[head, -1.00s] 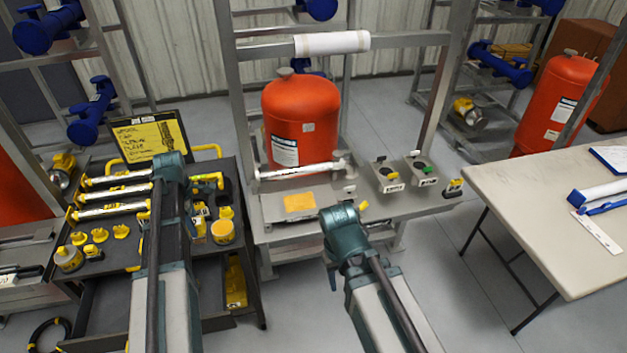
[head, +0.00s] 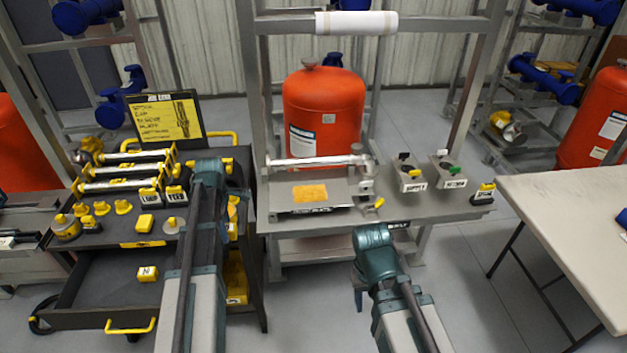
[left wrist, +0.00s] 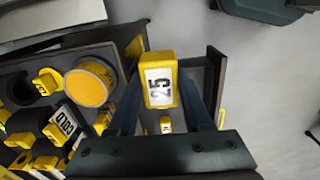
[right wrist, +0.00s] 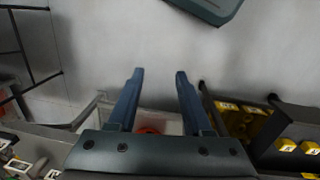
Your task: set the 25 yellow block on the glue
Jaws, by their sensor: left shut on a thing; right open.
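The yellow block (left wrist: 160,80), with a white label reading 25, is between the fingers of my left gripper (left wrist: 160,97), which is shut on it. In the head view my left arm hides that gripper; its wrist is over the cart's right edge. An orange-yellow patch (head: 310,193), seemingly the glue, lies flat on the grey plate of the middle bench, right of my left wrist. My right gripper (right wrist: 159,73) is open and empty; its arm is in front of the bench.
The black cart (head: 105,235) carries pipes, yellow parts and jars; its drawer (head: 100,285) is open with a small yellow block inside. A silver pipe (head: 315,161) lies behind the patch. Two grey boxes (head: 408,178) stand to its right. A table (head: 570,220) is at far right.

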